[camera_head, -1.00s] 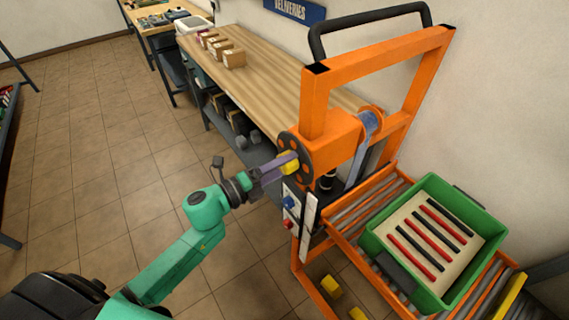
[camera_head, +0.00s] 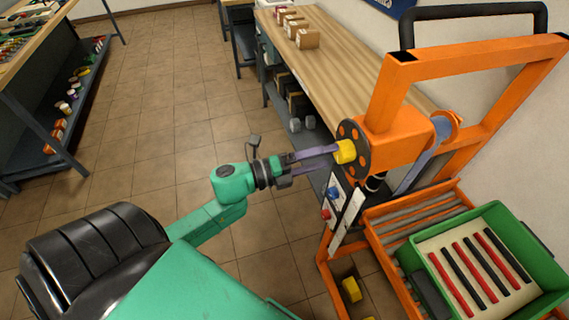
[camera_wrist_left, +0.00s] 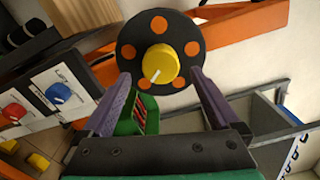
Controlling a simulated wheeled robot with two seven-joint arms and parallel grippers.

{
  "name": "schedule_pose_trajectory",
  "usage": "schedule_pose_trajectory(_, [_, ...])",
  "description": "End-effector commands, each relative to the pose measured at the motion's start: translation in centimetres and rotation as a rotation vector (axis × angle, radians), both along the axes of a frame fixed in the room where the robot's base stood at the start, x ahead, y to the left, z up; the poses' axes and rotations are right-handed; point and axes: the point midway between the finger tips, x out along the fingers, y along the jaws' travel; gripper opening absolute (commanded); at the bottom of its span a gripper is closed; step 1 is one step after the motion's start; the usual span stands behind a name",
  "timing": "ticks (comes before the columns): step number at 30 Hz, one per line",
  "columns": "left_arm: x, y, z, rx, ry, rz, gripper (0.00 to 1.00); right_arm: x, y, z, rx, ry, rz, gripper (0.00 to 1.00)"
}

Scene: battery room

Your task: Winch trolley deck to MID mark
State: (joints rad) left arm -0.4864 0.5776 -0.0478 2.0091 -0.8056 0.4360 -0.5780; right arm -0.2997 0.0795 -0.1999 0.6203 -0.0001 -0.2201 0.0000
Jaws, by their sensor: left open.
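The orange winch trolley (camera_head: 470,50) stands at the right. Its winch has a black disc with orange spots and a yellow knob (camera_head: 345,151) at its middle; the knob also shows in the left wrist view (camera_wrist_left: 160,64). My left gripper (camera_head: 335,157) is open, its two purple fingers pointing at the knob. In the left wrist view the fingertips (camera_wrist_left: 160,78) lie either side of and a little below the knob, apart from it. A blue strap runs from the winch drum (camera_head: 446,126). The roller deck (camera_head: 418,220) carries a green crate (camera_head: 543,268). The MID mark cannot be made out. My right gripper is not in view.
A control panel with a blue knob (camera_head: 332,192) and a red knob (camera_head: 326,214) sits below the winch. A wooden bench (camera_head: 335,62) with small boxes stands behind. Yellow blocks (camera_head: 351,289) show low on the trolley. The tiled floor (camera_head: 150,120) at left is clear.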

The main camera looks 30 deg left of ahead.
Motion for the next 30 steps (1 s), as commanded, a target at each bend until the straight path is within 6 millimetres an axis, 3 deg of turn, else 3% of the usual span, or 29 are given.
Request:
schedule_pose_trajectory(6, [-4.3,3.5,-0.5,0.000,0.005,0.002,0.96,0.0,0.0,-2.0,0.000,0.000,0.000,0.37])
schedule_pose_trajectory(12, [-7.1,5.9,-0.2,0.001,0.001,0.001,0.96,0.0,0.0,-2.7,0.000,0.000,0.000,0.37])
schedule_pose_trajectory(30, [-7.5,6.2,0.0,0.001,0.000,-0.001,0.96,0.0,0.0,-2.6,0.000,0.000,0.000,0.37])
